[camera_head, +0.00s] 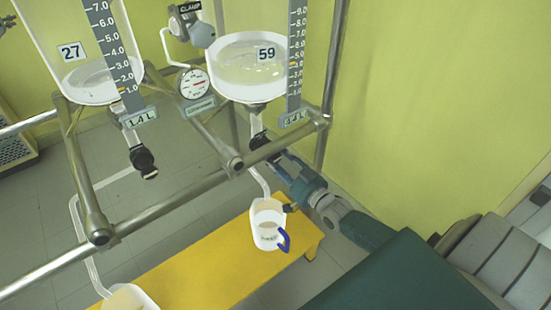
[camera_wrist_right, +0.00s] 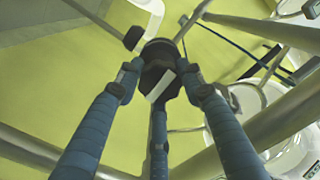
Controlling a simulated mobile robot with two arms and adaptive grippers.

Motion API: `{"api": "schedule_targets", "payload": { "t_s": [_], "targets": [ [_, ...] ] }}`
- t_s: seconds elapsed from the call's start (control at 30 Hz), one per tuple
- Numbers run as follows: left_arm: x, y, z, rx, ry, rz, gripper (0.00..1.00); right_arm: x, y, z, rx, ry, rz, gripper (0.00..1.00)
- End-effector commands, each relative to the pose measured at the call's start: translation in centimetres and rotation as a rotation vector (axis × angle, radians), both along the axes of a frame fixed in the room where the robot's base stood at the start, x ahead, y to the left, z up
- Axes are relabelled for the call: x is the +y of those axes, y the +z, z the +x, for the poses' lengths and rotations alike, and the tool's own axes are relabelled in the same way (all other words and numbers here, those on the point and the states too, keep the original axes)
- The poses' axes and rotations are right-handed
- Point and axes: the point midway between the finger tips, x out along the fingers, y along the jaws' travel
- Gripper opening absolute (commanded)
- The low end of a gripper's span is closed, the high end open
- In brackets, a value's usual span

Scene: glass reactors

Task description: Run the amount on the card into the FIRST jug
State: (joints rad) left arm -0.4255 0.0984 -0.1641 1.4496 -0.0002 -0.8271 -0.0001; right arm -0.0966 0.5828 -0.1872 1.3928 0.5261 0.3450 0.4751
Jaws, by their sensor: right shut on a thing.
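Two glass vessels hang in a metal frame in the head view. The left one, tagged 27 (camera_head: 88,85), holds a little liquid; its card (camera_head: 140,117) seems to read 1.4 L. The right one, tagged 59 (camera_head: 240,75), holds more; its card (camera_head: 294,118) seems to read 4.4 L. My right gripper (camera_head: 276,157) is shut on the black valve handle (camera_head: 259,141) under vessel 59, also seen in the right wrist view (camera_wrist_right: 158,58). A white jug with a blue handle (camera_head: 266,232) stands below that outlet. Another jug (camera_head: 130,300) is cut off lower left. My left gripper is out of view.
The jugs stand on a yellow bench (camera_head: 205,272). A round gauge (camera_head: 194,83) sits between the vessels. Another black valve handle (camera_head: 143,160) hangs under vessel 27. Frame bars (camera_head: 150,215) cross in front. The small text on the jug is unreadable.

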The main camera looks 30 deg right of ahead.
Motion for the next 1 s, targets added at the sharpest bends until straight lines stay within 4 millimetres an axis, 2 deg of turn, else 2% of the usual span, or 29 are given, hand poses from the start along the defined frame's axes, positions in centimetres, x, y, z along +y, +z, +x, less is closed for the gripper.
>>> {"api": "schedule_targets", "payload": {
  "t_s": [0.03, 0.33, 0.37, 0.43, 0.47, 0.77, 0.87, 1.0],
  "targets": [
    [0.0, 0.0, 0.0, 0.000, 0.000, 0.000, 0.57, -0.2, 0.8, 0.3, -0.017, -0.003, 0.002, 0.12],
    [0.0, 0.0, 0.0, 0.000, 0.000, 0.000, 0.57, -0.3, 0.9, 0.3, -0.019, -0.003, 0.003, 0.12],
    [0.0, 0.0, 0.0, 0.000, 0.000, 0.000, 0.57, -0.3, 1.0, 0.3, -0.019, -0.004, 0.001, 0.40],
    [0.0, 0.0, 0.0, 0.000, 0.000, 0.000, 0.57, -0.3, 1.0, 0.3, -0.019, -0.003, 0.002, 0.54],
    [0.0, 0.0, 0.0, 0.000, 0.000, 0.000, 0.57, -0.3, 0.9, 0.3, -0.018, -0.003, 0.001, 0.57],
    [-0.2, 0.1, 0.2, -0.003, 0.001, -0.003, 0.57, -0.2, 0.4, 0.0, -0.007, -0.002, 0.002, 0.57],
    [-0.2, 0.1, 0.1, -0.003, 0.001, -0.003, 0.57, -0.2, 0.2, -0.9, -0.005, -0.001, 0.001, 0.57],
    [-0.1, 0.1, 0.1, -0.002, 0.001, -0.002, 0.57, -0.4, 0.2, -3.4, -0.003, 0.000, 0.000, 0.57]
  ]
}}
